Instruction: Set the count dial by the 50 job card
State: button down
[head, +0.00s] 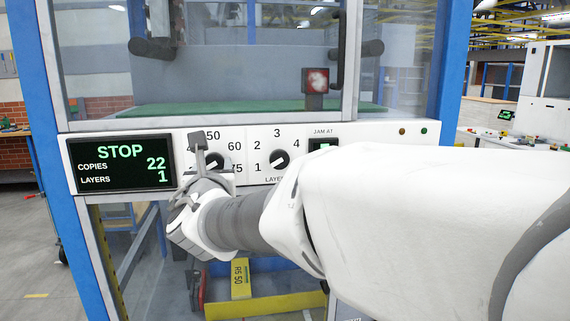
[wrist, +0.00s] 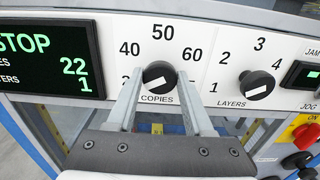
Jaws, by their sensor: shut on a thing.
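The count dial, marked COPIES (wrist: 160,73), is a black knob with a white pointer mark on the white panel. My gripper (wrist: 160,82) is shut on it, one finger on each side; the gripper also shows in the head view (head: 203,177). The pointer aims to the lower left, below 40; the scale also shows 50 and 60, and my fingers partly hide the end numbers. The display (head: 120,163) reads STOP, COPIES 22, LAYERS 1. A yellow card (head: 240,280) with sideways text that looks like "R6 50" is low behind my arm.
The LAYERS dial (wrist: 257,84) sits close to the right, its pointer toward 1. A JAM AT display (wrist: 301,76) is further right. Below it are a red switch on yellow (wrist: 306,134) and black buttons. Glass panes and blue posts frame the machine.

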jog(key=shift+f+m+b, duration=0.15)
jog(key=shift+m+b, duration=0.15)
jog(key=shift+b, duration=0.25)
jog(key=m+b, duration=0.1)
jog(key=b, duration=0.2)
jog(key=shift+f+m, duration=0.15)
jog(key=shift+m, duration=0.25)
jog(key=m+b, duration=0.1)
jog(key=b, duration=0.2)
jog(key=shift+d+m, duration=0.1)
jog(key=shift+m, duration=0.3)
jog(key=m+b, duration=0.3)
jog(key=b, duration=0.1)
jog(key=shift+m, duration=0.3)
jog(key=m+b, duration=0.3)
jog(key=b, duration=0.1)
jog(key=shift+m+b, duration=0.3)
jog(key=shift+m, duration=0.1)
jog(key=m+b, duration=0.7)
jog(key=m, duration=0.1)
jog(key=m+b, duration=0.1)
jog(key=m, duration=0.1)
jog(key=m+b, duration=0.2)
jog(key=shift+r, duration=0.25)
